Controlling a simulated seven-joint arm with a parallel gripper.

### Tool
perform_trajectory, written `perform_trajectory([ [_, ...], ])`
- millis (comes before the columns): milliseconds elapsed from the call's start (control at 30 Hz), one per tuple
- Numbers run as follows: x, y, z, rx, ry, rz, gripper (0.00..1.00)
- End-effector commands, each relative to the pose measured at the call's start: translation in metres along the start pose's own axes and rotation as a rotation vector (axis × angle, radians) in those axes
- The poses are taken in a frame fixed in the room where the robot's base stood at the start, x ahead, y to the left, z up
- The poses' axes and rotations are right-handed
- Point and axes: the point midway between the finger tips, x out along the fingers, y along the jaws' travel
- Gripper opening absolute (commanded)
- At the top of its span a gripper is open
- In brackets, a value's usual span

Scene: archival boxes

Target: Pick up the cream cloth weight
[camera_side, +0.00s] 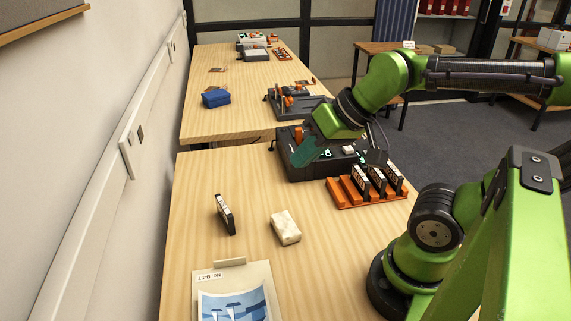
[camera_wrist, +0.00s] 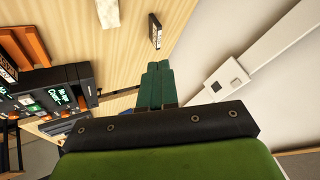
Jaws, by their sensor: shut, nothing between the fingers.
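The cream cloth weight (camera_side: 285,227) is a small pale block lying on the near wooden table, right of a dark upright case. In the wrist view the cream weight (camera_wrist: 108,13) shows at the top edge, partly cut off. My gripper (camera_side: 301,157) is above the table, over the dark device behind the weight, well apart from the weight. In the wrist view its teal fingers (camera_wrist: 158,66) are together, with nothing between them.
A dark upright case (camera_side: 225,214) stands left of the weight. A folder with a blue print (camera_side: 233,293) lies in front. An orange rack (camera_side: 367,192) with dark cassettes and a dark device (camera_side: 297,169) stand behind. The table left of the case is clear, near the wall.

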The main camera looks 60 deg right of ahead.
Motion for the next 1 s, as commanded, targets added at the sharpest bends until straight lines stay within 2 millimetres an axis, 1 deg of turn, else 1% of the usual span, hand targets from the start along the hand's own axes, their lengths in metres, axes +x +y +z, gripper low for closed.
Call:
perform_trajectory([
  [167,0.0,0.0002,-0.0004,0.001,0.0,0.001,0.0],
  [700,0.0,0.0003,-0.0006,0.001,0.0,0.001,0.83],
  [1000,0.0019,0.0005,0.0002,0.001,-0.008,0.003,0.83],
])
